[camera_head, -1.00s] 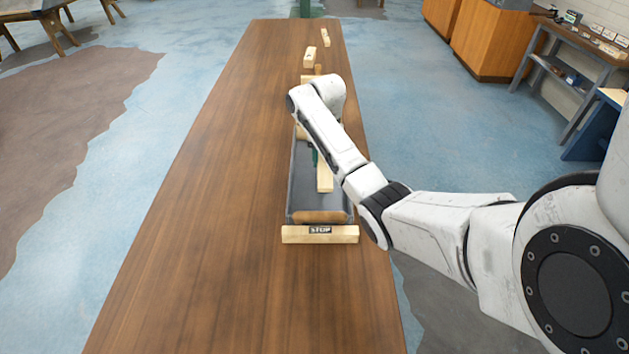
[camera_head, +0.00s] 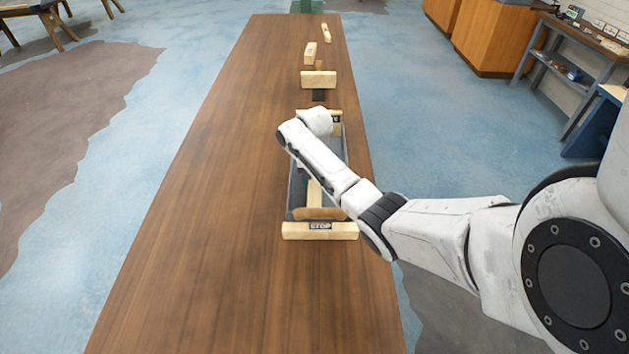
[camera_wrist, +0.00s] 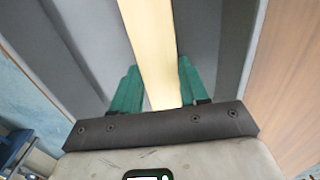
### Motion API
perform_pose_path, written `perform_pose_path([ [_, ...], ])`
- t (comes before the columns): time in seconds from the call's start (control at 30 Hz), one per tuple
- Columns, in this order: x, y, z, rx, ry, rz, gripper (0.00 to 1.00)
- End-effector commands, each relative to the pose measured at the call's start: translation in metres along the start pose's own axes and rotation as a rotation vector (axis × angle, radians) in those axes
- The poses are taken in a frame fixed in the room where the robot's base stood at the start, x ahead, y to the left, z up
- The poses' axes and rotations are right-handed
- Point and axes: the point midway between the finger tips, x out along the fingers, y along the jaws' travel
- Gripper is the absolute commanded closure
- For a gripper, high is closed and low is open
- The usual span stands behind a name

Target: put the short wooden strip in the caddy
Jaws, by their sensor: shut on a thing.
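The grey caddy (camera_head: 297,190) is a long trough on the wooden table, partly covered by my arm. The pale wooden strip (camera_wrist: 152,45) stands out between the green fingers of my gripper (camera_wrist: 153,92), which is shut on it. Grey caddy surfaces (camera_wrist: 85,45) fill the wrist view on both sides of the strip. Part of the strip (camera_head: 314,195) also shows in the head view, within the caddy's outline. I cannot tell whether it touches the caddy floor. My gripper's fingers are mostly hidden behind my arm in the head view.
A wooden block marked STOP (camera_head: 320,231) lies across the caddy's near end. Another block (camera_head: 334,119) is at its far end. Farther back are an upright block (camera_head: 318,79) and smaller wooden pieces (camera_head: 310,53). The table's left side (camera_head: 220,220) is clear.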

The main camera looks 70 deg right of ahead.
Motion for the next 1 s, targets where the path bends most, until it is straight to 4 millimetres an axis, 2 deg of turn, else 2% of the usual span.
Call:
perform_pose_path([
  [0.1, 0.003, 0.0, 0.0, -0.001, 0.0, 0.0, 0.88],
  [0.13, 0.002, 0.0, 0.0, -0.001, 0.0, 0.0, 0.53],
  [0.37, 0.002, 0.0, 0.0, -0.001, 0.0, 0.0, 0.31],
  [0.6, 0.001, 0.0, 0.0, -0.001, 0.0, 0.0, 0.31],
  [0.73, -0.006, -0.001, -0.001, -0.001, 0.002, -0.001, 0.31],
  [0.87, -0.026, -0.001, -0.001, -0.002, 0.003, -0.003, 0.31],
  [1.0, -0.055, -0.001, -0.001, -0.002, 0.003, -0.002, 0.31],
])
